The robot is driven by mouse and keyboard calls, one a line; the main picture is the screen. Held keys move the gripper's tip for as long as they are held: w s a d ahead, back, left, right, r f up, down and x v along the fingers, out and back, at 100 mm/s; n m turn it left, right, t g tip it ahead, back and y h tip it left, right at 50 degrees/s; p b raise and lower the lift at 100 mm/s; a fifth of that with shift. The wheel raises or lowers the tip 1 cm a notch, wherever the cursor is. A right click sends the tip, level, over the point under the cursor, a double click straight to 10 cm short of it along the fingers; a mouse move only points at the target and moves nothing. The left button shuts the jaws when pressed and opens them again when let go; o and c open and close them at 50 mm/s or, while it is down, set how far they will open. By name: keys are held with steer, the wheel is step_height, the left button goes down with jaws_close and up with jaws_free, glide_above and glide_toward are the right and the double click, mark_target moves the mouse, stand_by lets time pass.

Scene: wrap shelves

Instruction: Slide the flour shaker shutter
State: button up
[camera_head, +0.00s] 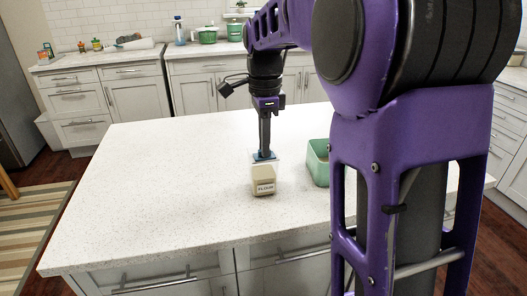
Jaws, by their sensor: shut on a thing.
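The flour shaker (264,182) stands upright on the white island counter, a clear container with pale flour and a label on its front. Its blue-grey top (258,156) carries the shutter, which is too small to make out. My gripper (264,150) points straight down at the top of the shaker and touches it. It is shut on the shaker's shutter as far as I can see. The fingertips are small and partly hidden against the top.
A green open box (318,163) stands just right of the shaker, partly hidden by my arm. The island counter (160,190) is clear to the left. Back counters hold green pots (207,36) and other small items, far off.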

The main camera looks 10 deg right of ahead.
steer(key=o, duration=0.5)
steer(key=shift+o, duration=0.2)
steer(key=shift+r, duration=0.1)
step_height(320, 180, up, 7)
steer(key=p, duration=0.7)
